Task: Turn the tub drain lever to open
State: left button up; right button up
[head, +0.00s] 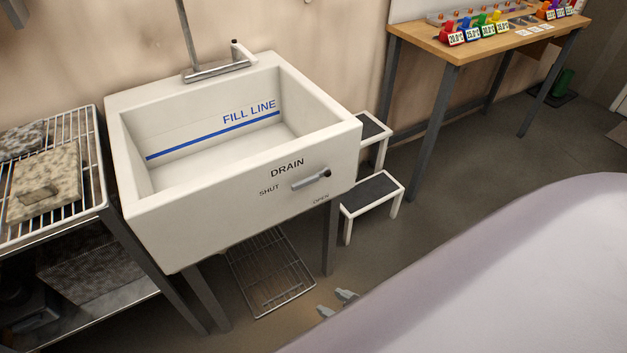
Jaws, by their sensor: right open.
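The white tub (240,215) stands on dark legs against the wall, with a blue fill line inside. On its front face, under the word DRAIN, is the grey drain lever (310,181). The lever lies nearly level, slightly higher at its right end, where there is a dark knob. My right gripper (338,303) is low in front of the tub, below and apart from the lever. Its fingers are spread and empty. My left gripper is not in view.
A wire rack (88,205) with stone-like slabs stands close on the tub's left. A two-step stool (375,190) stands to its right. A wooden table (470,48) with coloured tagged items is at the back right. A wire shelf (270,275) sits low beneath the tub.

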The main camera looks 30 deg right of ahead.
aim_at(327, 171)
jog(key=l+z, duration=0.2)
jog(key=l, duration=0.25)
jog(key=i+l+z, duration=0.15)
jog(key=l, duration=0.35)
jog(key=l+z, duration=0.2)
jog(key=l, duration=0.25)
jog(key=i, duration=0.05)
